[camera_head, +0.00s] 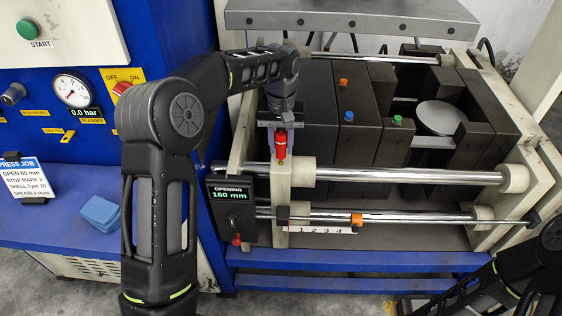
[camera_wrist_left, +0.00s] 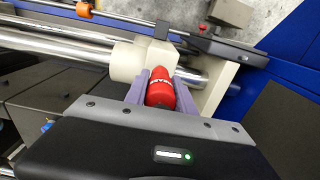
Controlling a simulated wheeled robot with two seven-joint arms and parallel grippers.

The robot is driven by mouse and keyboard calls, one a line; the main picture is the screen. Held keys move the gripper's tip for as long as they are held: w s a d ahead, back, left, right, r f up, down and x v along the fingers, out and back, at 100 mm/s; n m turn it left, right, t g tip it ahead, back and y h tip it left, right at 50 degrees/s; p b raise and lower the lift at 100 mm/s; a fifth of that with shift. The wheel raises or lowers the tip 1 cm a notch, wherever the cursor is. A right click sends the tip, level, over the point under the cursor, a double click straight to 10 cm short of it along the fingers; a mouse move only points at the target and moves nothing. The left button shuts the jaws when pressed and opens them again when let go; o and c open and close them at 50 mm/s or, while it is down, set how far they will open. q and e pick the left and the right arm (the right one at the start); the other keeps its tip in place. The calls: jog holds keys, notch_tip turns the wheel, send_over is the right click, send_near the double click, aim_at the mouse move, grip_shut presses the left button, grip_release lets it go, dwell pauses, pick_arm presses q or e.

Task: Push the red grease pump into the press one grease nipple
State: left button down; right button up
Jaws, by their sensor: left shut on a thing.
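The red grease pump (camera_head: 281,146) is held upright, nozzle end down, by my left gripper (camera_head: 281,128) at the left end of the press. In the left wrist view the pump (camera_wrist_left: 160,92) sits between the two purple-grey fingers (camera_wrist_left: 160,90), which are shut on it. The pump is in front of the cream end plate and the collar of the front chrome rod; I cannot tell whether it touches them. No grease nipple can be made out under its tip. My right gripper is out of view; only part of that arm shows at lower right.
The press has chrome rods (camera_head: 400,177), dark blocks with orange (camera_head: 343,82), blue (camera_head: 349,116) and green (camera_head: 397,119) knobs, and a display reading 160 mm (camera_head: 231,194). A numbered scale (camera_head: 318,230) lies below. A blue cloth (camera_head: 100,213) and job card (camera_head: 22,180) are left.

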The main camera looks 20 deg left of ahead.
pick_arm(q)
jog(key=shift+f+b, duration=0.75)
jog(key=shift+f, duration=0.4)
dwell(0.6)
jog(key=c, duration=1)
grip_release()
jog(key=shift+o, duration=0.2)
jog(key=shift+r, duration=0.3)
notch_tip(320, 180, up, 7)
jog(key=shift+r+b, duration=0.1)
jog(key=shift+b, duration=0.35)
jog(key=shift+s, duration=0.1)
